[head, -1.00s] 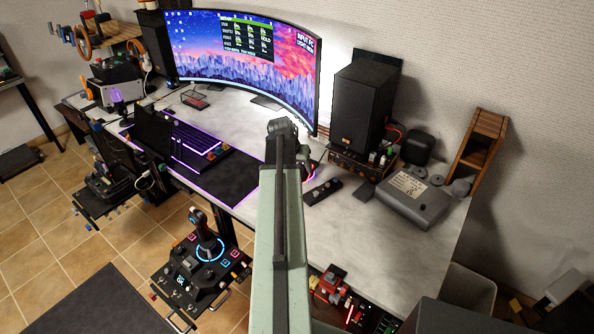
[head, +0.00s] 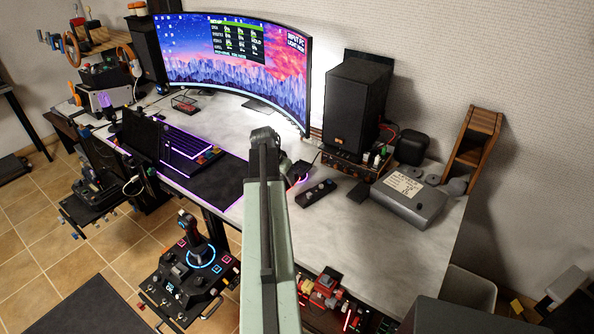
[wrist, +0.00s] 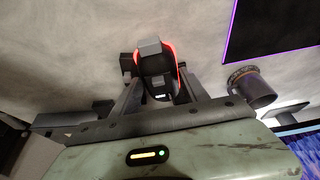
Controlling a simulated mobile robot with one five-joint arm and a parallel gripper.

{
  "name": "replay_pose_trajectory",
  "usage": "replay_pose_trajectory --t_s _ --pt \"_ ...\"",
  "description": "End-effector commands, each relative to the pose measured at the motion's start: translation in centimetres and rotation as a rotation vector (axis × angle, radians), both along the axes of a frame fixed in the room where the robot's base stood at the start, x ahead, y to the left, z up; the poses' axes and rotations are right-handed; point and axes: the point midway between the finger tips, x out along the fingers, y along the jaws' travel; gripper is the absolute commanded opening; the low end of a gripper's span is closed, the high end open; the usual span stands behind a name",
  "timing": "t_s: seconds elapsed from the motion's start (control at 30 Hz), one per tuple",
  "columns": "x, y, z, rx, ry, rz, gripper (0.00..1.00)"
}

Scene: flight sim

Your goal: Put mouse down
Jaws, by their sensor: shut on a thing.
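The mouse (wrist: 157,80) is dark with red glowing edges. In the wrist view it sits between the two fingers of my gripper (wrist: 158,92), which is shut on it. In the head view my arm hides most of the gripper; a dark shape with a pinkish glow, likely the mouse (head: 299,173), shows just right of the arm's end. It is over the pale desk top (head: 345,225), right of the dark mouse pad (head: 218,182). I cannot tell whether the mouse touches the desk.
A black remote-like box (head: 316,193) lies close right of the gripper. A black speaker (head: 356,103), a grey box (head: 410,195) and a wooden stand (head: 473,150) are farther right. The curved monitor (head: 235,65) stands behind.

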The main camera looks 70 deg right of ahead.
Motion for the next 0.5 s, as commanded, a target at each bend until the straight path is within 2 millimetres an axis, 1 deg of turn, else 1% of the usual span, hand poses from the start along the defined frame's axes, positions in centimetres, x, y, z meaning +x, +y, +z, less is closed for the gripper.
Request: replay_pose_trajectory --t_s 0.03,0.17,0.3,0.4,0.5 --pt "0.2 -1.4 -0.2 0.0 0.0 -0.001 0.02" --pt "0.4 -4.5 -0.5 0.0 0.0 -0.002 0.02" --pt "0.7 -8.5 -0.9 0.0 0.001 0.0 0.02" --pt "0.7 -11.1 -1.1 0.0 0.001 -0.001 0.02" --pt "0.8 -12.7 -1.2 0.0 0.001 0.0 0.02"
